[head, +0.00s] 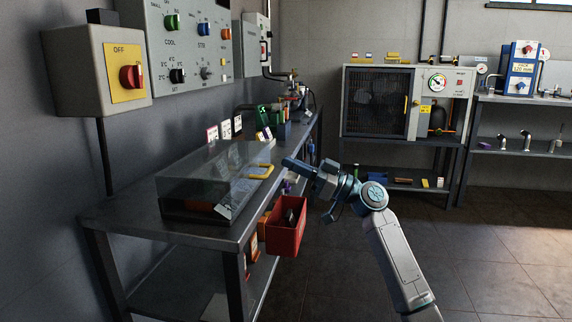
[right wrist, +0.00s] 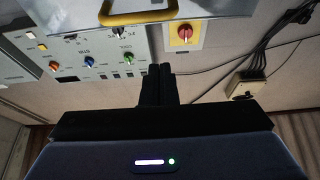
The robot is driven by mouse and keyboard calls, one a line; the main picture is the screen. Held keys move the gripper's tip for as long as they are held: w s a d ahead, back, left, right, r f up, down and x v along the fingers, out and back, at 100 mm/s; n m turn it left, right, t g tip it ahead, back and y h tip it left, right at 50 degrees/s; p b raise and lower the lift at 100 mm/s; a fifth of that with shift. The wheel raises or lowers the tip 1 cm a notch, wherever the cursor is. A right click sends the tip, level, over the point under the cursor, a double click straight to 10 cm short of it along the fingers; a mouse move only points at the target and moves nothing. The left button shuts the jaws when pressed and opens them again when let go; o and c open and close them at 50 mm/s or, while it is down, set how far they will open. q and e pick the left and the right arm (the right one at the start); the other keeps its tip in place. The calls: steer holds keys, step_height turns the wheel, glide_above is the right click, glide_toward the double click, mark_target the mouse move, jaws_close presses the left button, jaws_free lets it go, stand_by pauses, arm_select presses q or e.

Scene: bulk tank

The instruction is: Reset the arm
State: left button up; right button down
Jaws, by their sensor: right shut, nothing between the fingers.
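My right arm comes in from the lower right in the head view. Its gripper (head: 290,163) is shut and empty, pointing left beside the yellow handle (head: 261,171) of a clear-lidded case on the bench. I cannot tell whether the fingertips touch the handle. In the right wrist view the closed fingers (right wrist: 160,72) show at the middle, with the yellow handle (right wrist: 136,13) above them. My left gripper is not in view.
The clear case (head: 213,180) stands on the metal bench (head: 120,216). A red bin (head: 287,227) hangs at the bench's front edge, below my gripper. Control boxes with a red knob (head: 131,77) are on the left wall. Open floor lies to the right.

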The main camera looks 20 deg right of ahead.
steer(key=v, duration=0.6)
steer(key=shift+f, duration=0.45)
